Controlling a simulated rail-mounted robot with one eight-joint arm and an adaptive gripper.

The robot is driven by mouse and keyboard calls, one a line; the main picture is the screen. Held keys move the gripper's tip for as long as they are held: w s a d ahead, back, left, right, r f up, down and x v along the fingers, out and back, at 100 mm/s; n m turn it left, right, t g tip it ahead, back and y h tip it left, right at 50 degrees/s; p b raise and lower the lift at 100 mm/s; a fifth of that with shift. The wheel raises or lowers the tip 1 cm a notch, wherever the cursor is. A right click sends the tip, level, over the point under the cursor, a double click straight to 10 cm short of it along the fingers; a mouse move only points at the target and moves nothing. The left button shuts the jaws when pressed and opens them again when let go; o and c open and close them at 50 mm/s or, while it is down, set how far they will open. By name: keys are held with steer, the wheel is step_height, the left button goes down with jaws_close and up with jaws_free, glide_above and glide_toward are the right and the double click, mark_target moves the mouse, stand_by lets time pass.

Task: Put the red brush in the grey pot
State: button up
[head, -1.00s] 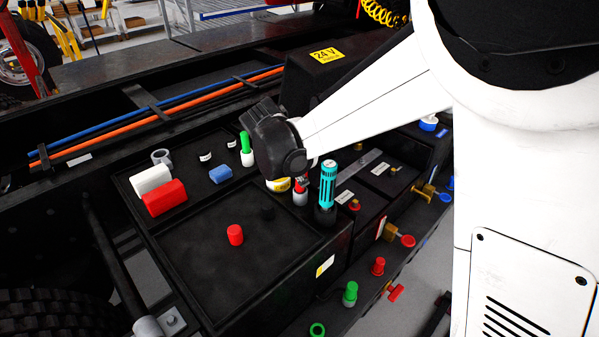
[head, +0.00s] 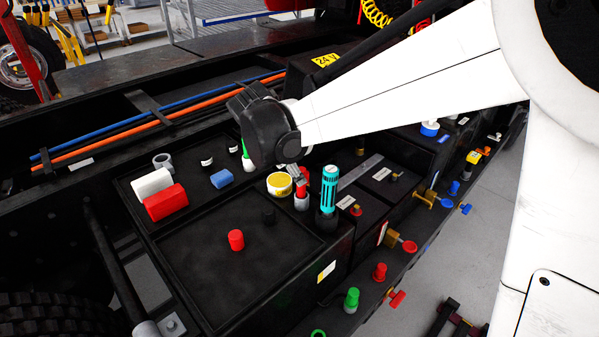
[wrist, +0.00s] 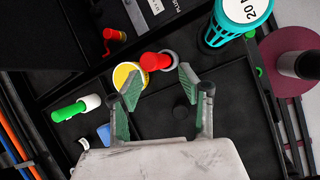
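The red brush (head: 301,189) stands upright in the head view, left of a teal cylinder (head: 329,188), with a pale grey part around its foot. It also shows in the wrist view (wrist: 153,62), with a grey ring around its far end. A hollow grey pot (head: 162,160) stands at the tray's back left, beside a white block; I cannot make it out in the wrist view. My gripper (wrist: 158,82) is open, its green-padded fingers spread with the brush's top visible between and beyond the tips. In the head view my gripper (head: 297,175) is just above the brush; contact is unclear.
A yellow-lidded tin (head: 280,184) sits close left of the brush. The tray's front is mostly clear.

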steer(key=v, duration=0.6)
steer(key=s+d+r+m, duration=0.1)
steer(key=d, duration=0.1)
steer(key=s+d+m, duration=0.2)
steer(key=d, duration=0.1)
steer(key=s+d+r+m+y, duration=0.1)
steer(key=s+d+m, duration=0.1)
steer(key=d, duration=0.1)
steer(key=shift+d+r, duration=0.1)
steer(key=shift+r, duration=0.25)
steer(key=s+d+f+m+t+y, duration=0.2)
steer(key=s+d+f+m+t, duration=0.1)
steer(key=s+d+m, duration=1)
steer(key=s+m, duration=0.4)
steer(key=shift+s+d+m+y, duration=0.3)
steer(key=shift+d, duration=0.05)
step_height(320, 180, down, 5)
steer(key=b, duration=0.5)
steer(key=shift+f, duration=0.1)
